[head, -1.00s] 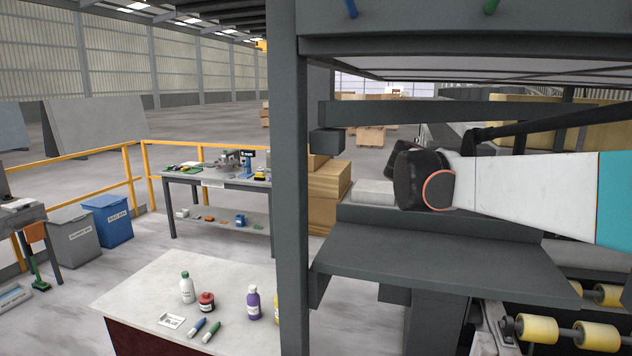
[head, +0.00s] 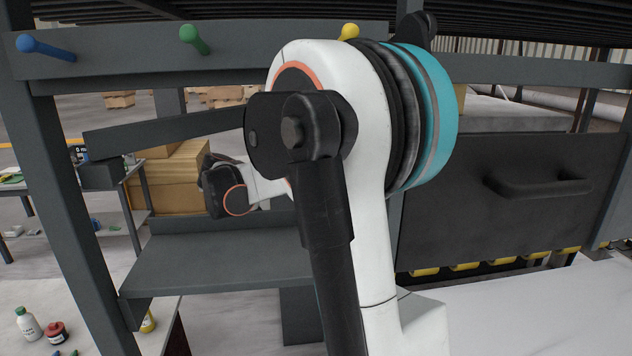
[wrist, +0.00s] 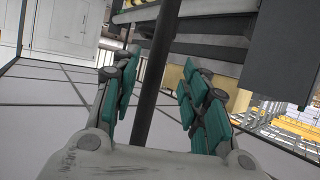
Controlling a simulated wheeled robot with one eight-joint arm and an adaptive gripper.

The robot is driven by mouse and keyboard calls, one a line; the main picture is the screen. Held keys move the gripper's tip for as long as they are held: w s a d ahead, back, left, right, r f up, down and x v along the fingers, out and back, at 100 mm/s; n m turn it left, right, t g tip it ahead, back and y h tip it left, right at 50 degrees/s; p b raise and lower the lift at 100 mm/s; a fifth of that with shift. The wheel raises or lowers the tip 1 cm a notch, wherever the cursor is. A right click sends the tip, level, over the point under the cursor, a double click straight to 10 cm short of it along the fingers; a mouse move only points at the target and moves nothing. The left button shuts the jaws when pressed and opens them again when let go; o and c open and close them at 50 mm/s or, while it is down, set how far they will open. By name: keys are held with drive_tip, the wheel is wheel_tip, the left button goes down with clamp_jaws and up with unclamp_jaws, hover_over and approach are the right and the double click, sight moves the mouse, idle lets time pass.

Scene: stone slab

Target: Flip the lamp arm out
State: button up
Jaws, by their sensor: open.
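The lamp arm appears to be the dark grey bar (head: 165,132) in the head view, slanting across the left of the rack. A box-like head (head: 102,176) hangs at its left end. Its right end is hidden behind my arm. My gripper (wrist: 157,78) shows in the wrist view, with its teal-padded fingers apart. A dark round-looking bar (wrist: 156,75) runs up the picture between the fingers; I cannot tell whether it is the lamp arm or whether it touches them. In the head view my gripper is hidden beyond my wrist links.
The rack's left post (head: 68,200), a grey shelf (head: 220,262) and a dark panel with a handle (head: 510,195) surround my arm. Blue (head: 45,47), green (head: 194,40) and yellow (head: 348,32) pegs stick out above. Bottles stand at lower left.

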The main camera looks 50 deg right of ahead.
drive_tip(key=p+x, duration=0.1)
drive_tip(key=x, duration=0.6)
drive_tip(key=shift+s+d+f, duration=0.1)
drive_tip(key=shift+d, duration=0.05)
clamp_jaws()
